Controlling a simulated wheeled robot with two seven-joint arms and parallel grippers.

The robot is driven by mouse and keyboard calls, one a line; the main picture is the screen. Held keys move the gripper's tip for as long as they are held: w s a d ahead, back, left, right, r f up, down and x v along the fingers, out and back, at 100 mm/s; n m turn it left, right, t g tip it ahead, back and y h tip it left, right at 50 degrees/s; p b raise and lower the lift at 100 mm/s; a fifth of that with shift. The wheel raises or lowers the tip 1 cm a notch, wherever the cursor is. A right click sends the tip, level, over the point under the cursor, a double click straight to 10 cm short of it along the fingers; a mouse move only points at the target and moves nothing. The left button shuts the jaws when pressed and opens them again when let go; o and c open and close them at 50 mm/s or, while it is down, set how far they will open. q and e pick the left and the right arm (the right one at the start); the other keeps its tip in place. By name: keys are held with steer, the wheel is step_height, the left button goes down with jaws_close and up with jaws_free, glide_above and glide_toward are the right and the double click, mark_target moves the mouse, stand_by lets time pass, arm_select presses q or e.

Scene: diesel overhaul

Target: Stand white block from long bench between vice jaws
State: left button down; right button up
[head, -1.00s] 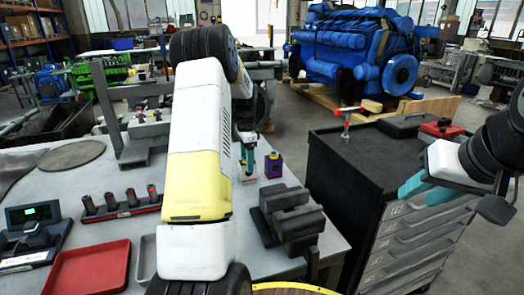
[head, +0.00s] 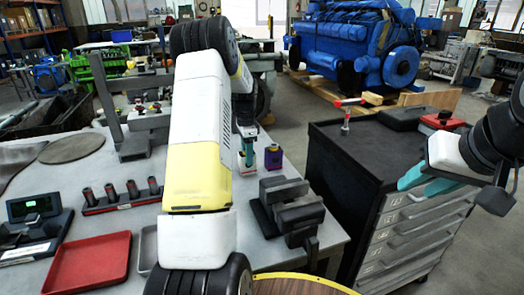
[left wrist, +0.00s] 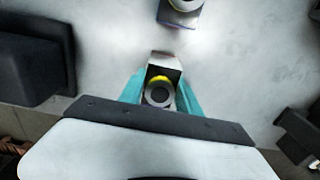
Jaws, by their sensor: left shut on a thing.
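My left gripper (head: 247,152) is over the bench top behind my left forearm. In the left wrist view, its teal fingers (left wrist: 160,98) are shut on a white block (left wrist: 165,62) with a yellow ring and a dark round opening. In the head view the block is small and partly hidden by the fingers. The dark grey vice (head: 290,207) stands at the bench's right front edge, nearer to me and to the right of the gripper. I see nothing between its jaws. My right gripper (head: 425,182) is empty beside the drawer cabinet, its teal fingers apart.
A purple block (head: 273,158) stands on the bench just right of the left gripper. A rack with several dark cylinders (head: 122,199), a red tray (head: 90,270) and a display unit (head: 38,222) lie to the left. A black-topped drawer cabinet (head: 375,155) stands right of the bench.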

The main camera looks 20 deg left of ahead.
arm_select(q)
steer(key=shift+r, duration=2.5)
